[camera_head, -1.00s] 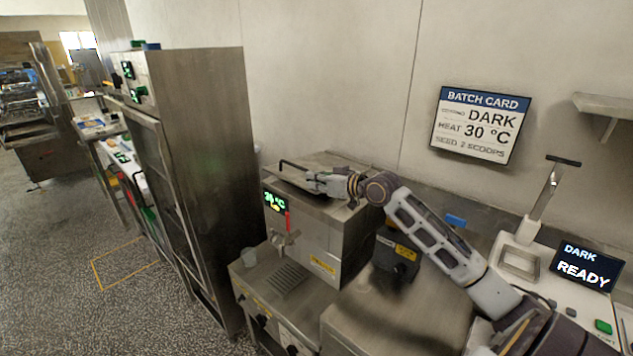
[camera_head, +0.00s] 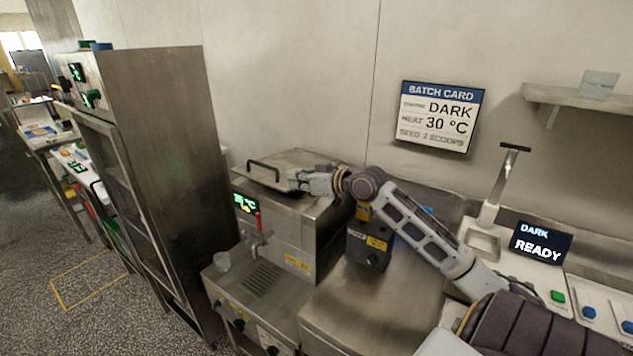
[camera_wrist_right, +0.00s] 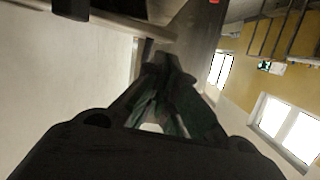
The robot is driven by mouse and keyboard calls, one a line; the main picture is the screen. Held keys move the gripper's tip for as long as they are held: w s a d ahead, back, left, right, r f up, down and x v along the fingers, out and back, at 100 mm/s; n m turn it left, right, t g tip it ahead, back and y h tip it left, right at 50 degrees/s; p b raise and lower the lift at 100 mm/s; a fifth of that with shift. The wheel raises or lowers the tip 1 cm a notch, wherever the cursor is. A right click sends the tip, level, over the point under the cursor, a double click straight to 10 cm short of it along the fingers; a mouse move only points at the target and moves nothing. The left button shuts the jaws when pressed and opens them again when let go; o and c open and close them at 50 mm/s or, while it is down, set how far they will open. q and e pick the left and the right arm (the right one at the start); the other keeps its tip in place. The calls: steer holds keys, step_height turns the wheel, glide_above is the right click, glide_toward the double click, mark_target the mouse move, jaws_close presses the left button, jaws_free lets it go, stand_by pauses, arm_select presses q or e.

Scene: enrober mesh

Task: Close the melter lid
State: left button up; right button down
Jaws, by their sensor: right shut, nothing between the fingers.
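The melter (camera_head: 283,232) is a steel box with a lit green display and a front tap. Its lid (camera_head: 278,182) is a steel plate on top with a dark bar handle (camera_head: 263,167). The lid looks nearly flat; I cannot tell whether it is fully seated. My right gripper (camera_head: 303,180) is shut and empty at the lid's right side, near the top. Whether it touches the lid is unclear. In the right wrist view its dark fingers (camera_wrist_right: 165,65) are together, with blurred metal above them. My left gripper is out of view.
A tall steel cabinet (camera_head: 175,150) stands left of the melter. A dark box with a yellow label (camera_head: 369,245) stands to its right on the steel counter (camera_head: 360,315). A READY screen (camera_head: 541,243) is at the right. A wall shelf (camera_head: 570,97) sits above.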

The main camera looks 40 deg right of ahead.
steer(key=v, duration=0.7)
stand_by(0.5)
steer(key=shift+s+r, duration=0.1)
steer(key=shift+r, duration=0.05)
